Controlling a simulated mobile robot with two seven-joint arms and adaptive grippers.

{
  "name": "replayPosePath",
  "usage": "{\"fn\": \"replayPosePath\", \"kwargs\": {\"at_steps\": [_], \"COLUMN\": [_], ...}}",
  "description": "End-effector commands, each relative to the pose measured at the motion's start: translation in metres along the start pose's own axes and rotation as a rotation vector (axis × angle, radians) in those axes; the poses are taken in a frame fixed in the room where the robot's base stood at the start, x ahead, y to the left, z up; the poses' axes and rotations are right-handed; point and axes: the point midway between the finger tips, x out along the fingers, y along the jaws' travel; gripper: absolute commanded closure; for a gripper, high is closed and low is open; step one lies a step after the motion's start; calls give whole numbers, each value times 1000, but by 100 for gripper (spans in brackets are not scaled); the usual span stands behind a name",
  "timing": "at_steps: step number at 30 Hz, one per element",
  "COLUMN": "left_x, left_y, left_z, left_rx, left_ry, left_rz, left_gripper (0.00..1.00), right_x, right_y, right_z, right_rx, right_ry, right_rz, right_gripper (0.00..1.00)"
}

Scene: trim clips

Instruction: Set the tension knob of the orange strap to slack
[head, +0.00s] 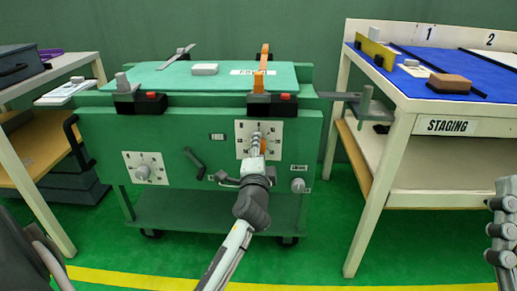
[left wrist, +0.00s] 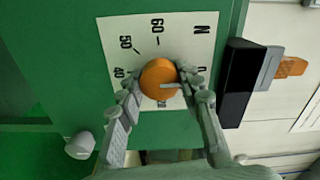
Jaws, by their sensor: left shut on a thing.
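The orange tension knob (left wrist: 158,78) sits on a white dial plate (left wrist: 185,35) with printed marks, among them 40, 50 and 60. A pale line on the knob points to the right in the left wrist view. My left gripper (left wrist: 164,88) is shut on the knob, one finger on each side; its fingers hide part of the dial. In the head view the dial plate (head: 243,128) is on the front of the green cart, below the orange strap (head: 264,58). My right gripper (head: 504,225) shows only partly at the right edge; its fingers' opening is unclear.
The green cart (head: 95,125) also carries a second dial (head: 143,167) at left, a dark lever (head: 194,162) and a small round knob (head: 298,185). A blue-topped staging bench (head: 400,85) stands to the right, a shelf table (head: 35,85) to the left.

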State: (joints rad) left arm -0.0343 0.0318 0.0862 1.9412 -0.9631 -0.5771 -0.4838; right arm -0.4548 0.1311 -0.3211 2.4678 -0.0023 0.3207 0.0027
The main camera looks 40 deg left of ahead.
Motion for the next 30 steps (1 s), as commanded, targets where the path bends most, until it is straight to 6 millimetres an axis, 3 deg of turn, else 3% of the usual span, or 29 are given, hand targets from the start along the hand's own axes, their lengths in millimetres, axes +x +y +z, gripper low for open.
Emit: {"fn": "replayPosePath", "kwargs": {"at_steps": [9, 10, 15, 25, 30], "left_x": [0, 0, 0, -3, -26], "left_y": [0, 0, 0, 1, 1], "left_z": [0, 0, 0, 0, 0], "left_rx": [-5, -4, -3, -2, -4], "left_ry": [-1, -1, -1, 0, 0], "left_rz": [1, 1, 1, 1, 4], "left_gripper": [94, 64, 44, 44, 44], "right_x": [0, 0, 0, 1, 0], "right_y": [0, 0, 0, 0, 0], "right_z": [0, 0, 0, 1, 1], "right_rx": [-1, -1, -1, 2, 1], "right_ry": [1, 1, 1, -1, -1], "right_rz": [0, 0, 0, 1, 0], "right_gripper": [44, 44, 44, 44, 44]}}
